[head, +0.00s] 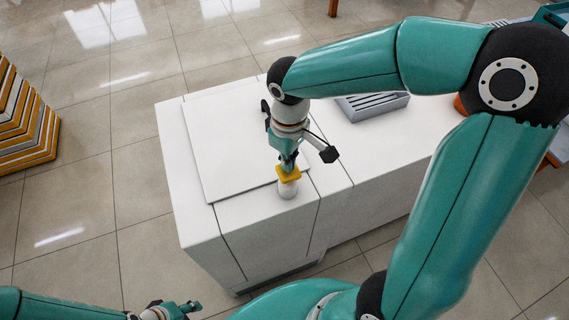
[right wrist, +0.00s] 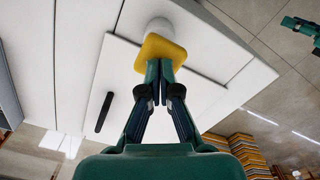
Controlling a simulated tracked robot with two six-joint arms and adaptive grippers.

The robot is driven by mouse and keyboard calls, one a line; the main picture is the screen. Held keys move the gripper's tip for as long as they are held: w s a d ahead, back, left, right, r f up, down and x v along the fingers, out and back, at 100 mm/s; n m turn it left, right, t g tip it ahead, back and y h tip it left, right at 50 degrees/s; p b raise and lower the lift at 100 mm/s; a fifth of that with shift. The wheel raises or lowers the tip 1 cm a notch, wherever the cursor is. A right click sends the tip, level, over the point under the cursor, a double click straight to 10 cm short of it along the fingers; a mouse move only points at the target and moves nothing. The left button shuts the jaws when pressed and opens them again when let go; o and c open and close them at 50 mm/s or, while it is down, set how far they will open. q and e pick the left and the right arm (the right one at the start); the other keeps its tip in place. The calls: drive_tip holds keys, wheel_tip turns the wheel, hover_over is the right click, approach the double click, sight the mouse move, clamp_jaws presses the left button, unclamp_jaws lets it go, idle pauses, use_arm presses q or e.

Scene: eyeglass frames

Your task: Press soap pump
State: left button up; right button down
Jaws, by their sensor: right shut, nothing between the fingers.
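The soap pump has a white bottle (head: 288,190) and a square yellow top (head: 289,175). It stands on the white counter near the front edge. My right gripper (head: 287,166) points down at the yellow top, its fingers shut and empty. In the right wrist view, the fingertips (right wrist: 160,70) meet the edge of the yellow top (right wrist: 160,48), and the white bottle (right wrist: 159,26) shows beyond. The fingers look in contact with the top, but I cannot tell how hard. My left gripper (head: 186,308) is low at the left, away from the counter; its jaws are too small to read.
The white counter (head: 240,225) has a raised white panel (head: 225,150) beside the pump. A grey slotted tray (head: 375,106) sits farther back. A stack of yellow-edged boards (head: 25,125) stands on the tiled floor at the left. Open floor lies between.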

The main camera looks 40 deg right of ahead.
drive_tip(key=shift+r+p, duration=1.55)
drive_tip(key=shift+r, duration=0.75)
drive_tip(key=shift+f, duration=0.15)
idle(1.8)
